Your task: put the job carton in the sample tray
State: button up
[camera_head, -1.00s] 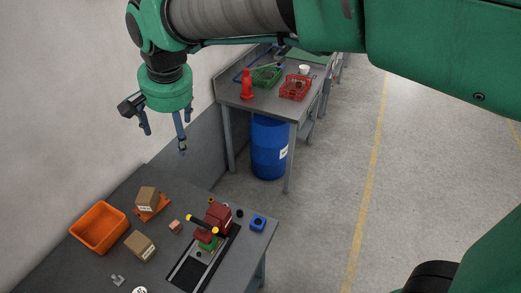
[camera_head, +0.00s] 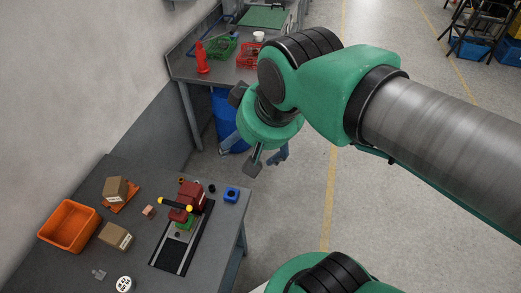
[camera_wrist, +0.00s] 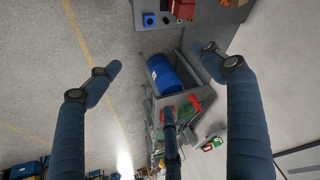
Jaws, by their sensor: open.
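Two brown cartons are on the near grey bench in the head view. One carton (camera_head: 116,236) lies on the bench top beside an open orange tray (camera_head: 69,226). The other carton (camera_head: 115,189) sits on a flat orange piece (camera_head: 127,204) behind it. I cannot tell which carton is the job carton. The orange tray looks empty. My gripper (camera_head: 257,158) is open and empty, in the air beyond the bench's right side, well away from both cartons. Its spread fingers also show in the wrist view (camera_wrist: 163,60), with nothing between them.
A dark red vise-like device (camera_head: 190,196) with a yellow-ended bar stands mid-bench. A blue block (camera_head: 231,194) is at the bench's right edge. A second bench (camera_head: 183,66) stands behind, holding a red cone (camera_head: 202,57) and baskets. A blue drum (camera_head: 223,103) stands under it.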

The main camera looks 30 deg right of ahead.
jog(key=shift+s+d+f, duration=0.35)
jog(key=shift+s+f, duration=0.05)
jog(key=shift+s, duration=0.2)
jog(key=shift+s+d+f, duration=0.35)
jog(key=shift+s, duration=0.25)
notch_tip(320, 180, down, 8)
jog(key=b, duration=0.8)
